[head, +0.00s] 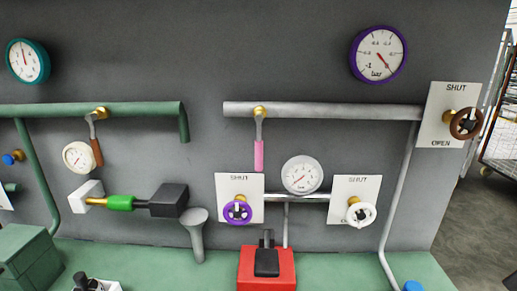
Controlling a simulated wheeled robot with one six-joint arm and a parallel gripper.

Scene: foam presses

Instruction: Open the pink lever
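The pink lever (259,154) is a grey metal handle with a pink grip. It hangs straight down from a brass pivot on the grey horizontal pipe (330,110), at the centre of the head view. It points across the pipe, at a right angle to it. Nothing touches the lever. My gripper is not in view.
A brown-handled lever (97,150) hangs from the green pipe (140,109) at left. Below the pink lever are a purple handwheel (237,212), a white gauge (302,175) and a white handwheel (361,213). A red box (250,275) stands lower. A brown handwheel (466,123) is at right.

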